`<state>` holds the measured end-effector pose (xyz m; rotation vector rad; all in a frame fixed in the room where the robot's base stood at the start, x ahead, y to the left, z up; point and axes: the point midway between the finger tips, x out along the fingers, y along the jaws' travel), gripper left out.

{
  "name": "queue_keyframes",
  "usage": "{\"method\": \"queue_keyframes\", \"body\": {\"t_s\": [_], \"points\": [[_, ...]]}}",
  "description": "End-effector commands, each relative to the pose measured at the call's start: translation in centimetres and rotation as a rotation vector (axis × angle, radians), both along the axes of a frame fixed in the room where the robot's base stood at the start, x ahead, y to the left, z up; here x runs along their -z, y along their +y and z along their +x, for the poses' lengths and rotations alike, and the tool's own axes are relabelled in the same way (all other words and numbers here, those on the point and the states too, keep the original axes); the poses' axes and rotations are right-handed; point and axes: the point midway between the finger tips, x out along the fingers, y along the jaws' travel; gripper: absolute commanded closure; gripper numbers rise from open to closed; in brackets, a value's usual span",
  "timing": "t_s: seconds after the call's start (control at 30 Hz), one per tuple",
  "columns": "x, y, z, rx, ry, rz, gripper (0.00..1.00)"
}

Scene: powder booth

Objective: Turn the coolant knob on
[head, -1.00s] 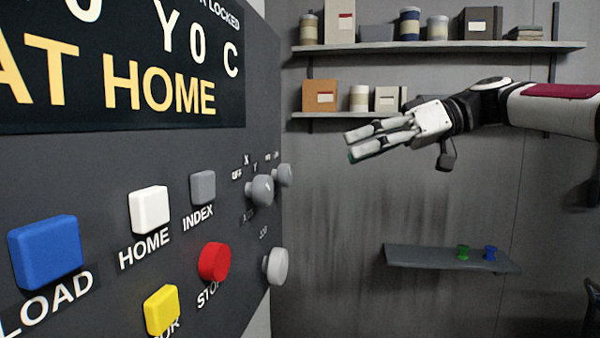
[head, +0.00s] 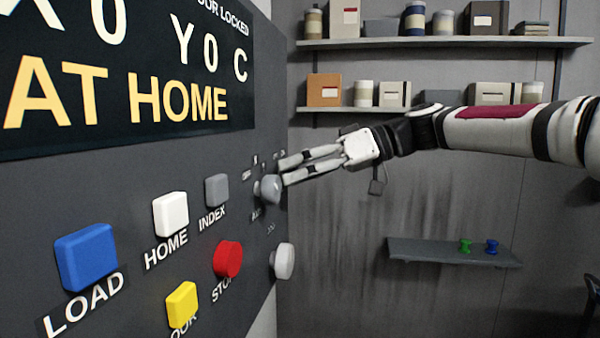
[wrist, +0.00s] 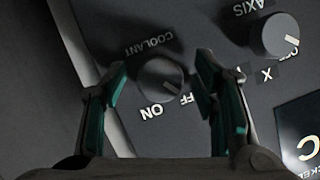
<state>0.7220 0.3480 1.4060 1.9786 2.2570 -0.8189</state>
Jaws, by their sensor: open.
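The coolant knob (wrist: 160,80) is a dark grey round knob under the COOLANT label in the wrist view. Its pale pointer mark faces the lower right, toward the OFF label (wrist: 186,98); the ON label (wrist: 157,111) is just below it. My gripper (wrist: 160,67) is open, with one finger on each side of the knob. I cannot tell whether the fingers touch it. In the head view my gripper (head: 284,171) reaches the panel's far edge, and the fingers hide the coolant knob there.
The axis knob (wrist: 275,36) is close beside my gripper; it also shows in the head view (head: 268,189). A pale knob (head: 283,261) sits below. Blue LOAD (head: 86,257), white HOME (head: 171,214) and red stop (head: 227,259) buttons are nearer. A low shelf (head: 440,254) is behind.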

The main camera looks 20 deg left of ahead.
Motion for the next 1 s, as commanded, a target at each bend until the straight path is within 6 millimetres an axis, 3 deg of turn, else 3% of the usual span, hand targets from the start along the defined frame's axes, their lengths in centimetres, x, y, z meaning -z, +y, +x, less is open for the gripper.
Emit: {"method": "queue_keyframes", "body": {"t_s": [0.1,0.13,0.33,0.67,1.0], "points": [[0.01,-0.01,0.0,0.0,0.0,0.0,0.46],[0.0,-0.01,0.0,0.0,0.0,0.0,0.5],[-0.01,-0.02,-0.01,0.0,0.0,0.0,0.94],[-0.04,-0.01,-0.01,-0.002,0.029,-0.001,0.94],[-0.01,0.04,0.07,-0.002,0.234,-0.012,0.94]]}}
